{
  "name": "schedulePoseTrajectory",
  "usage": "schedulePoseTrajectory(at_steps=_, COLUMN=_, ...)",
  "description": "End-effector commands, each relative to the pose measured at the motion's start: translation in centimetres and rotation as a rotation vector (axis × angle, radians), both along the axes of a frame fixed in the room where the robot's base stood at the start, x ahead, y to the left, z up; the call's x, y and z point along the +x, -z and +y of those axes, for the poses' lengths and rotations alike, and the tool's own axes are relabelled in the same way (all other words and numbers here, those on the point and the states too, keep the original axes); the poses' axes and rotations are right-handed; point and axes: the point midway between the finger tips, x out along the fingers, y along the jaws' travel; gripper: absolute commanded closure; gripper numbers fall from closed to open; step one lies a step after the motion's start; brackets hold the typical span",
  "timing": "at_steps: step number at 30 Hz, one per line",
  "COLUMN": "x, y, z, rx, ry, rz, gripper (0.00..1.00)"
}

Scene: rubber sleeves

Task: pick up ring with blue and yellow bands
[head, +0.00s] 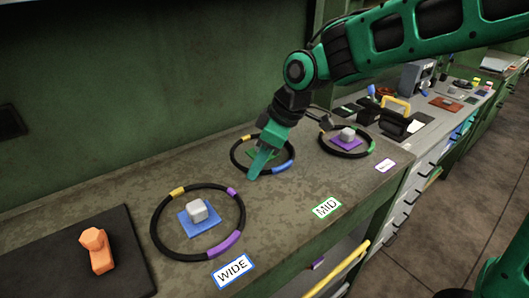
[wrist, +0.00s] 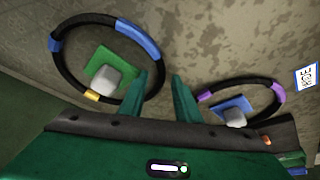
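The ring with blue and yellow bands (head: 283,167) is a black hoop lying flat in the middle of the bench. It also shows at left in the wrist view (wrist: 138,40), with blue bands and a yellow band. It lies around a green pad (wrist: 104,60) bearing a grey block (wrist: 105,81). In the head view my gripper (head: 257,168) is over the ring's near side and hides part of it and the block. In the wrist view my gripper (wrist: 160,75) is open, its green fingers apart with the ring's edge seen between them. I cannot tell its exact height above the ring.
A larger ring with purple and yellow bands (head: 152,225) lies around a blue pad near the WIDE label (head: 233,270). A dark mat (head: 128,262) with an orange piece (head: 99,250) is at left.

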Motion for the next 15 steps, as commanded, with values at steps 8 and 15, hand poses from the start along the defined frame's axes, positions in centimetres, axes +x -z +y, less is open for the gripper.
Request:
schedulePoseTrajectory(at_steps=8, x=0.01, y=-0.04, z=-0.03, rx=0.0, ry=0.001, rz=0.0, gripper=1.0)
schedulePoseTrajectory(at_steps=15, x=0.01, y=-0.09, z=-0.02, rx=0.001, ry=0.0, rz=0.0, gripper=1.0)
